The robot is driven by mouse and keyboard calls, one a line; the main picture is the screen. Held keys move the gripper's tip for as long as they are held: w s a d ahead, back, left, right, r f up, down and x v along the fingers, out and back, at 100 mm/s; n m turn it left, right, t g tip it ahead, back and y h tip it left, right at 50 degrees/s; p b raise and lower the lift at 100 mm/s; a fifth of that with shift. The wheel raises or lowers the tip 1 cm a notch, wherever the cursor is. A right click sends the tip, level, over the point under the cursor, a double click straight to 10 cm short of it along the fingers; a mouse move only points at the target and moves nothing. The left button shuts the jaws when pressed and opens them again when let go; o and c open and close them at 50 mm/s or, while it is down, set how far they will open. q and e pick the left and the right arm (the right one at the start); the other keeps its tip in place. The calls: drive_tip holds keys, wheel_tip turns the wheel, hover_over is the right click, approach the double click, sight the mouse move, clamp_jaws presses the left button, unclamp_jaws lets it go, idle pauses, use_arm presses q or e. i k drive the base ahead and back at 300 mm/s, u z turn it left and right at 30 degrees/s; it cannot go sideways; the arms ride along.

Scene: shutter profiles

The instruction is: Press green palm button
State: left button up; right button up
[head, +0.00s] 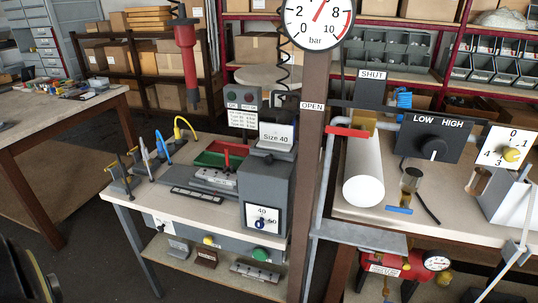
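The green palm button (260,254) is a round green cap on the grey front panel (225,243) below the edge of the left workbench. It shows whole, with nothing in front of it. I cannot tell from this view whether it is pressed in. No gripper of mine is clearly visible in the head view, and none is near the button.
A yellow knob (208,240) sits left of the button. A grey box with a dial (262,218) stands above it. A brown post (316,150) rises to its right. A lower shelf (215,270) holds small blocks. Dark floor lies in front.

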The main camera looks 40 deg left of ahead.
sight(260, 254)
drive_tip(key=z, duration=1.4)
drive_tip(key=i, duration=0.45)
drive_tip(key=u, duration=3)
